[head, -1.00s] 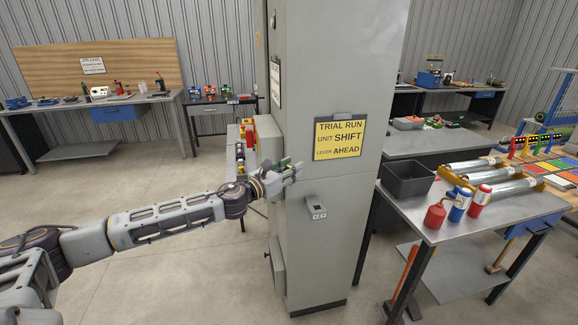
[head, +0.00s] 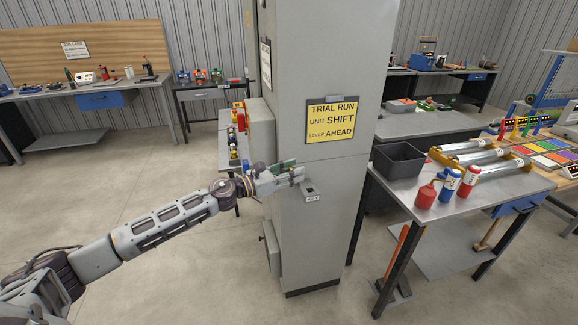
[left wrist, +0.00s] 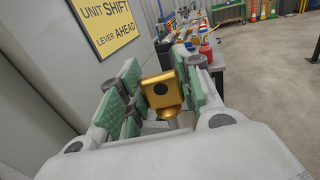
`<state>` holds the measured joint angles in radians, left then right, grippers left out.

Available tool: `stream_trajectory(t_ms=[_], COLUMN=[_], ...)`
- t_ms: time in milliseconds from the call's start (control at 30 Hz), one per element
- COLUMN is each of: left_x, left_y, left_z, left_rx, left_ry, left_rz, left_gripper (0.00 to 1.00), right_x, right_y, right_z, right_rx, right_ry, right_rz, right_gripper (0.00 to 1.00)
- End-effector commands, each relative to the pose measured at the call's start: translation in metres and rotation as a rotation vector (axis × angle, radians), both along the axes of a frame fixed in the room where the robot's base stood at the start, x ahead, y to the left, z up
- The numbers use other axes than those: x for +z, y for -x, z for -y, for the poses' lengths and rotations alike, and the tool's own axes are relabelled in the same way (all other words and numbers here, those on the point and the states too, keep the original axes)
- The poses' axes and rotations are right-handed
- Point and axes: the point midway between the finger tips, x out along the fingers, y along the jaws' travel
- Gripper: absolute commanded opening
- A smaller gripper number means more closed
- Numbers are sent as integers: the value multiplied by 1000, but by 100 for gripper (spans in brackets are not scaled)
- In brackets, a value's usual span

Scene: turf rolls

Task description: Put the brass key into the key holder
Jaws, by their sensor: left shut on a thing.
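The brass key (left wrist: 160,94) shows in the left wrist view as a gold block with a dark round hole, between the green pads of my left gripper (left wrist: 163,82). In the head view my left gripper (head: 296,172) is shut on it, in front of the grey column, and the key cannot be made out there. The key holder (head: 310,194) is a small grey box with a KEY label on the column's face. The gripper tips are just above and left of it; I cannot tell the gap in depth. My right gripper is not in view.
The grey column (head: 310,235) carries a yellow sign (head: 332,121) above the holder. On the right, a metal table (head: 440,203) holds a dark bin (head: 398,160) and red and blue bottles. Open floor (head: 190,280) lies left of the column.

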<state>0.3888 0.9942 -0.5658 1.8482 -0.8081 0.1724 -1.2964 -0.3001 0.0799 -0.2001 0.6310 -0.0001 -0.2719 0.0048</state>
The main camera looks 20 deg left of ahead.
Motion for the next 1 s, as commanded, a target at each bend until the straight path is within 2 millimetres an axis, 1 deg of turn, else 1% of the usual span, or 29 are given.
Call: stream_trajectory(t_ms=[200,400,700,1000], left_x=[-6,-8,-10,-11], left_y=[15,26,38,43], left_z=[15,25,34,38], left_rx=[-111,-180,-245,-276], left_ry=[4,1,2,1], left_rz=[0,1,0,1], left_gripper=[9,9,9,9], right_x=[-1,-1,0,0], right_y=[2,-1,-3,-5], right_z=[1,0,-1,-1], right_rx=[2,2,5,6], right_ry=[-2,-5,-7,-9], right_rz=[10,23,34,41], right_gripper=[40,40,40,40])
